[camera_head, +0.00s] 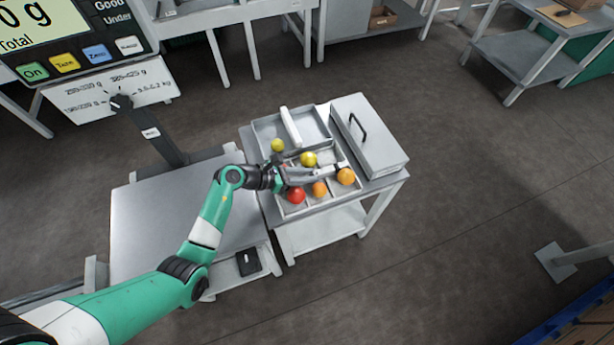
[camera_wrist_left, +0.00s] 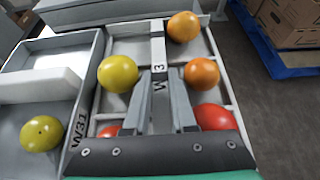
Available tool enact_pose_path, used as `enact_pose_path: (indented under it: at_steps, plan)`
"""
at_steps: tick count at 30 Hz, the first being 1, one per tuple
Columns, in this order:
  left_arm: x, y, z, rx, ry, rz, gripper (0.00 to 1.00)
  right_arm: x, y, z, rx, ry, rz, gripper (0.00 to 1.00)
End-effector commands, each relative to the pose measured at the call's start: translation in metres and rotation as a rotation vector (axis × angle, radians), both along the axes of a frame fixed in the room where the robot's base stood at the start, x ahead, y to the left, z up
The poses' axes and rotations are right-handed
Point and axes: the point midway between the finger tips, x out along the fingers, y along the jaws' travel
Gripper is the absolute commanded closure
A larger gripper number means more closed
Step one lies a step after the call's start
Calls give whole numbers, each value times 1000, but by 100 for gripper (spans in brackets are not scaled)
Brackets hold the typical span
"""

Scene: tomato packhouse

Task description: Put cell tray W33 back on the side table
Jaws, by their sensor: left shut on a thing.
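Cell tray W33 (camera_head: 322,204) is a grey tray divided into cells, at the near side of the side table (camera_head: 385,190). It holds several tomatoes: red, orange and yellow. In the left wrist view, its raised central bar (camera_wrist_left: 158,52) carries partly covered lettering. My left gripper (camera_head: 310,174) is shut on this bar, with a finger on each side in the left wrist view (camera_wrist_left: 160,108). I cannot tell whether the tray rests on the table or hangs just above it. My right gripper is not in view.
Tray W31 (camera_wrist_left: 82,125), with a pale bar (camera_head: 291,127) and a yellow tomato (camera_head: 278,145), lies beside W33. A grey box with a black handle (camera_head: 358,127) occupies the table's right side. A scale with a bare platform (camera_head: 165,220) stands left of the table.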

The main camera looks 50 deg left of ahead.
Motion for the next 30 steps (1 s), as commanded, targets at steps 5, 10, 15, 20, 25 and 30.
enact_pose_path:
  at_steps: [5,10,15,20,25,30]
  plan:
    - [0,0,-3,0,0,0,72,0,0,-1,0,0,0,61]
    - [0,0,-2,0,0,0,46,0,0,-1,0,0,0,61]
    - [0,0,-2,0,0,0,46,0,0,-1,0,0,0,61]
    - [-3,2,5,0,0,2,46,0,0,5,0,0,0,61]
    - [-30,13,24,1,1,4,46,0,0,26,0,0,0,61]
    - [-64,28,44,-1,0,5,46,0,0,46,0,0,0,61]
